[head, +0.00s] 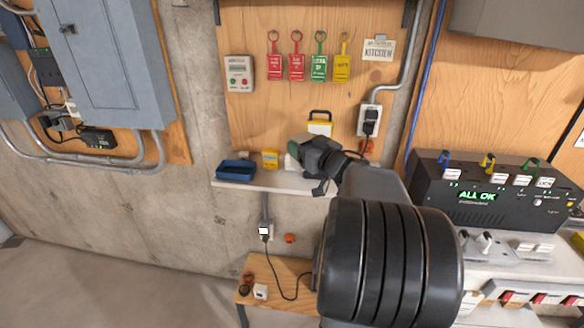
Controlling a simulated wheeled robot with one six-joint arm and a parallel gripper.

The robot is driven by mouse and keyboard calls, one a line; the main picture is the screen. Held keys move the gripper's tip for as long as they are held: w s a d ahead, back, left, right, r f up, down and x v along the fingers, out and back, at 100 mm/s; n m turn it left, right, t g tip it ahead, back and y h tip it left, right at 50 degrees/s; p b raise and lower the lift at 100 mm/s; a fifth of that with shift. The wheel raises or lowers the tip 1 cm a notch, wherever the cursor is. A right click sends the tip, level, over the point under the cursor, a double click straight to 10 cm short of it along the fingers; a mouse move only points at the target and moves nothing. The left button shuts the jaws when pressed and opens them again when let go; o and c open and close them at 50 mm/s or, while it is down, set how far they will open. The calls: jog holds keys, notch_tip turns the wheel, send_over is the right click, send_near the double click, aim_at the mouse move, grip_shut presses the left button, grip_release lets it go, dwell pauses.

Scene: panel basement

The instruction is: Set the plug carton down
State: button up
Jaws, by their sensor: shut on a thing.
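My gripper (305,152) is over the small white shelf (235,185) on the wooden panel, seen from behind along my arm. It is shut on a pale carton (292,162), which I take to be the plug carton. Only a sliver of the carton shows at the gripper's left side; my gripper hides the rest. It is at or just above the shelf top; I cannot tell whether it touches.
A black plug (371,120) sits in the wall outlet. My arm hides the shelf's right end.

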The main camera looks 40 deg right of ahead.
jog(key=w+f, duration=0.3)
jog(key=w, duration=0.1)
jog(key=w+f+p, duration=0.1)
jog(key=w+f, duration=0.2)
jog(key=w, duration=0.1)
jog(key=w+f, duration=0.3)
jog(key=w, duration=0.2)
jog(key=shift+d+f, duration=0.15)
jog(key=shift+f, duration=0.15)
jog(key=shift+f+p, duration=0.35)
jog(key=shift+f, duration=1.1)
jog(key=shift+f, duration=0.15)
jog(key=shift+f+b, duration=0.15)
jog(key=shift+b, duration=0.15)
jog(key=o, duration=1.1)
jog(key=shift+c, duration=0.2)
